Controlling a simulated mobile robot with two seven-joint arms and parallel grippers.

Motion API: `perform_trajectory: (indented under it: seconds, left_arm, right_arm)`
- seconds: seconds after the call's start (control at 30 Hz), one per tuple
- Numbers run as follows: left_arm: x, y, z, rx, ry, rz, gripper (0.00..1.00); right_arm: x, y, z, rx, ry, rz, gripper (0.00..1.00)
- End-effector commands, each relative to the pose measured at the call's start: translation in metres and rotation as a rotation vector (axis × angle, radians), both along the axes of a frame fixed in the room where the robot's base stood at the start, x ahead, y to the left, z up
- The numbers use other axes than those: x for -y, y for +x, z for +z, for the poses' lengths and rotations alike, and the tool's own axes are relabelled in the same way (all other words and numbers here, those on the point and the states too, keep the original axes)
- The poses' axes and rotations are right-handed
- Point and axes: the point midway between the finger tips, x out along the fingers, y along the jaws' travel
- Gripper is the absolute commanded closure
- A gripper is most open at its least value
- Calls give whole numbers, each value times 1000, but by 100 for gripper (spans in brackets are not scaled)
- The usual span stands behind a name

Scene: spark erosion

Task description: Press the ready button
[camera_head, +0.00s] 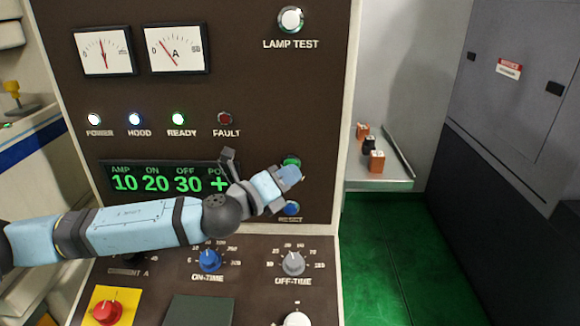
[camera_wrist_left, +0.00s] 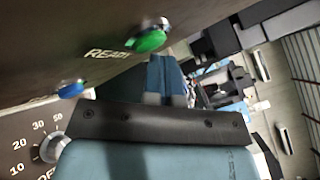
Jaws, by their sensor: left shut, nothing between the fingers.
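The ready button is a green push button (camera_wrist_left: 147,40) with READY printed beside it in the left wrist view. In the head view the green button (camera_head: 291,160) shows partly, just above my left gripper (camera_head: 287,177). In the left wrist view my shut, empty gripper fingers (camera_wrist_left: 167,75) point toward the panel, their tips just beside and below the green button. I cannot tell whether they touch it. My right gripper is not in view.
A blue reset button (camera_head: 292,208) sits just below my left gripper. The sloped lower panel has a blue on-time knob (camera_head: 209,261), a grey off-time knob (camera_head: 293,263) and a red knob (camera_head: 109,312). A shelf (camera_head: 372,184) with small blocks stands to the right.

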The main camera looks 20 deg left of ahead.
Motion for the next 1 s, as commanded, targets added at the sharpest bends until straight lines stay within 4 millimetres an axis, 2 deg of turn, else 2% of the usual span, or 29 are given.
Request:
perform_trajectory:
  seconds: [0.2, 0.57, 1.0]
  left_arm:
    - [2, -9, 0, -1, 0, -1, 100]
    - [4, -13, 0, 0, 0, 0, 100]
    - [16, -54, 0, -1, 1, 0, 100]
  right_arm:
    - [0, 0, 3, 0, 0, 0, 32]
    - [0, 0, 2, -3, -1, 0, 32]
    - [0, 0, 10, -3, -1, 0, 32]
